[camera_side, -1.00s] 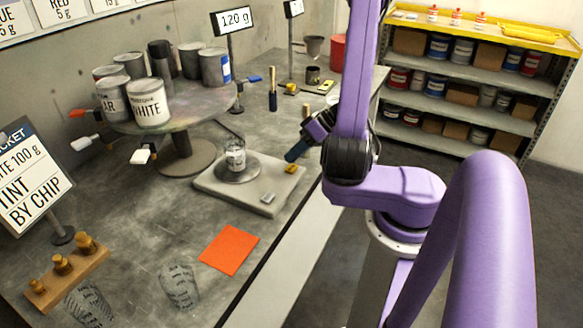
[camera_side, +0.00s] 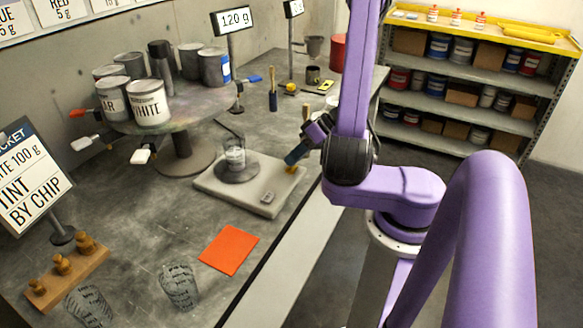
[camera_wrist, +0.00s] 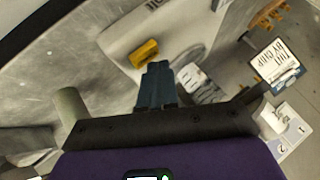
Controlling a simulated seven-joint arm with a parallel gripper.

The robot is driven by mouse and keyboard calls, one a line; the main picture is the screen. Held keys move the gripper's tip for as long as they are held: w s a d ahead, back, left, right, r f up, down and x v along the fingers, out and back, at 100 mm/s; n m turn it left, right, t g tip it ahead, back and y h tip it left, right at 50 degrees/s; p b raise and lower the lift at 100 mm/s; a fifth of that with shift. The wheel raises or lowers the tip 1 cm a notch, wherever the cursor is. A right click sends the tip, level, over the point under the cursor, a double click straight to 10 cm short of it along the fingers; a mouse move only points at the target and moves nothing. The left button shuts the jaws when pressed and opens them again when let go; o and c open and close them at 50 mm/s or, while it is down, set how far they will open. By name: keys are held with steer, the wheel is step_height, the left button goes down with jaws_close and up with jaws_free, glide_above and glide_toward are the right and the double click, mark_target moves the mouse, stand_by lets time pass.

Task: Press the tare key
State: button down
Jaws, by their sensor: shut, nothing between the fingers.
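A pale grey scale (camera_side: 225,192) lies on the bench with a round pan and a clear cup (camera_side: 235,158) on it. At its right corner is a yellow key (camera_side: 291,170), and nearer the front edge is a grey key (camera_side: 268,197). I cannot read which is the tare key. My gripper (camera_side: 290,160) has its blue fingers closed together, tips just above the yellow key. In the wrist view, the fingertips (camera_wrist: 158,66) appear just beside the yellow key (camera_wrist: 144,53); contact cannot be told.
A round stand with paint cans (camera_side: 150,102) is at the left. An orange sheet (camera_side: 229,250) lies in front, with brass weights (camera_side: 62,264) at the lower left.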

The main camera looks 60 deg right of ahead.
mark_target(295, 167)
steer(key=shift+f, duration=0.4)
stand_by(0.3)
steer(key=shift+r, duration=0.85)
steer(key=shift+r, duration=0.1)
steer(key=shift+r, duration=2.4)
